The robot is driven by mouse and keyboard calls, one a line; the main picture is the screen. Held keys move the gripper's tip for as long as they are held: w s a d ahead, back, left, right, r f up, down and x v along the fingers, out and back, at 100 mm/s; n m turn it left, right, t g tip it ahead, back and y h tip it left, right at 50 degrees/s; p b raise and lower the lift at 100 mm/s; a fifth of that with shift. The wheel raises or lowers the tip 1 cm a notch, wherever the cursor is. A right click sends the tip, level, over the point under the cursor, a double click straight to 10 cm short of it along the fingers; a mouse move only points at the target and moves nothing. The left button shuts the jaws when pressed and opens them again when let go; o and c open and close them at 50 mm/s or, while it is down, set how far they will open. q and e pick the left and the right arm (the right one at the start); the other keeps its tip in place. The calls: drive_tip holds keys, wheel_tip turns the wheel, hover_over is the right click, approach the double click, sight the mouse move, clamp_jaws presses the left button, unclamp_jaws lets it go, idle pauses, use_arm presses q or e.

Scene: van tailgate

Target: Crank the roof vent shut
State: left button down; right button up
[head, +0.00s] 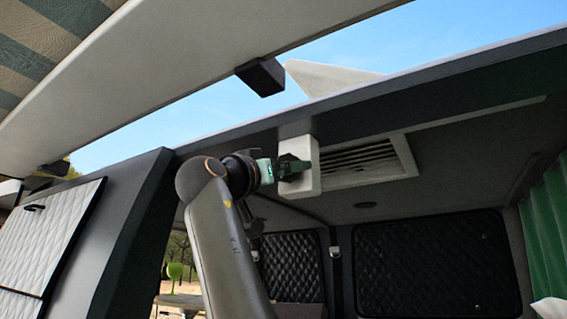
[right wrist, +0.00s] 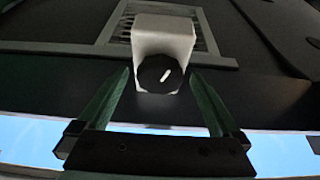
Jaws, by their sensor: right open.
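The roof vent (head: 362,163) is a pale frame with dark slats in the van ceiling, with a white box (head: 301,150) at its left end. In the right wrist view the box (right wrist: 165,37) carries a round black knob (right wrist: 152,80) with a slanted white mark. My right gripper (head: 285,170) is at the box in the head view. In the right wrist view its green fingers (right wrist: 160,78) are open, one on each side of the knob, with gaps visible. A pale wedge-shaped panel (head: 328,76) stands up above the roof edge. My left gripper is not in view.
The raised tailgate (head: 150,60) spans the upper left, with a dark block (head: 262,77) under its edge. The dark roof edge (head: 450,85) runs above the vent. Quilted dark window covers (head: 430,262) are behind, and a green curtain (head: 545,225) hangs at right.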

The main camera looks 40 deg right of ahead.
drive_tip(key=shift+w+d+r, duration=0.15)
drive_tip(key=shift+d, duration=0.2)
drive_tip(key=shift+c, duration=0.2)
drive_tip(key=c, duration=1.3)
drive_tip(key=shift+s+d+n+t+y, duration=0.1)
drive_tip(key=shift+n+t+y, duration=0.55)
drive_tip(key=shift+n, duration=1)
drive_tip(key=shift+s+a+n+t+y, duration=0.1)
drive_tip(key=shift+n+t+y, duration=0.55)
drive_tip(key=shift+n, duration=0.95)
drive_tip(key=shift+s+d+n+t+y, duration=0.1)
drive_tip(key=shift+n+t+y, duration=0.55)
drive_tip(key=shift+n, duration=1)
